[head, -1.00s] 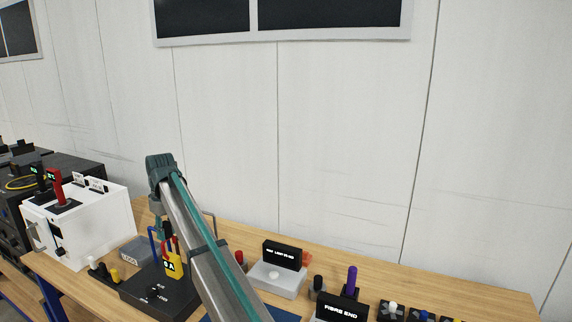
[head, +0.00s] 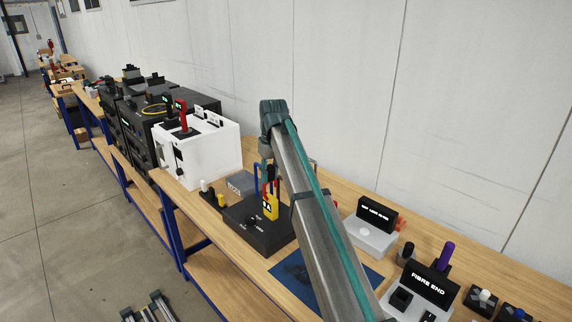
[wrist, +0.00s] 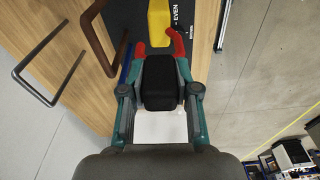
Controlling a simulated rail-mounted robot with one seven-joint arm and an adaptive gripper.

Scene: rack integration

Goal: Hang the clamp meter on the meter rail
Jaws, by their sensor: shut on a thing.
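The clamp meter (head: 270,206) has a yellow body with a small display, red jaws and a black part above. It is upright over a black base (head: 246,222) on the bench. My gripper (wrist: 160,88) is shut on the meter's black part (wrist: 160,80). The meter's yellow body (wrist: 160,22) and red jaws show beyond the fingertips in the wrist view. A blue post (head: 257,178) stands beside the meter. A bent brown bar (wrist: 97,40) is left of the gripper in the wrist view. I cannot tell for certain which bar is the meter rail, or whether the meter touches it.
A white box (head: 212,155) with a red handle stands left of the black base. A grey block (head: 240,182) and small coloured caps are near it. A blue mat (head: 335,282), a grey unit with a sign (head: 370,238) and the FIBRE END unit (head: 428,285) are to the right.

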